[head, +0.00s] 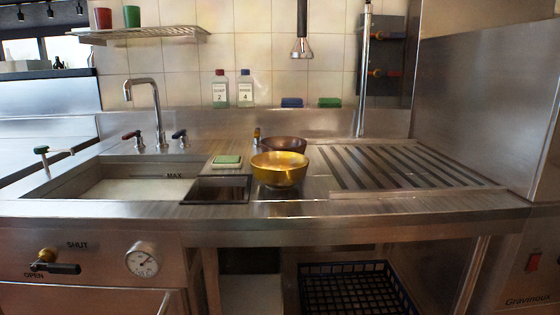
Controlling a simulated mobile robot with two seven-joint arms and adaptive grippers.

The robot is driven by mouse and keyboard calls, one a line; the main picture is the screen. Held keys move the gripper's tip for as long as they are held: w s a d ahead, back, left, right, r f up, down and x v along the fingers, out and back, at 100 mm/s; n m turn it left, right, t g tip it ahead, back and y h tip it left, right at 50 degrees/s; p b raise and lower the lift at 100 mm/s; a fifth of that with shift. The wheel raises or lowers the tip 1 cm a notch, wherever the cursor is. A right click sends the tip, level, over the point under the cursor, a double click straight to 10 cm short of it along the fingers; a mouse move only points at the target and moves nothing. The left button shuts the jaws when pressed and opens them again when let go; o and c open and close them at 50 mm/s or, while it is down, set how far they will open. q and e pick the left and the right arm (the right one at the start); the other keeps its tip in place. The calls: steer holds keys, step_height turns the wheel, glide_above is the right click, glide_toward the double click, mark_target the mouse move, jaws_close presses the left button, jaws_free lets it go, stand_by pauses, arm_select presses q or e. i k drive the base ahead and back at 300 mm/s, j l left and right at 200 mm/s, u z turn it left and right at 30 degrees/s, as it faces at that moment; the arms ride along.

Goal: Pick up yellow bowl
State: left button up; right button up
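The yellow bowl (279,170) is shiny and gold-coloured. In the head view it stands upright on the steel counter, just right of the dark square recess. A brown bowl (284,144) sits right behind it, partly hidden by the yellow bowl's rim. I cannot tell whether the two bowls touch. Neither of my grippers shows in the head view.
The sink (120,184) with its faucet (150,100) is on the left. A dark recess (217,189) and a green sponge (227,160) lie left of the bowls. A slatted drainboard (405,166) lies to the right. A sprayer (302,46) hangs above.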

mark_target(278, 170)
steer(key=i+u, duration=0.25)
steer(key=u, duration=0.25)
steer(key=i+u, duration=0.25)
steer(key=u, duration=0.25)
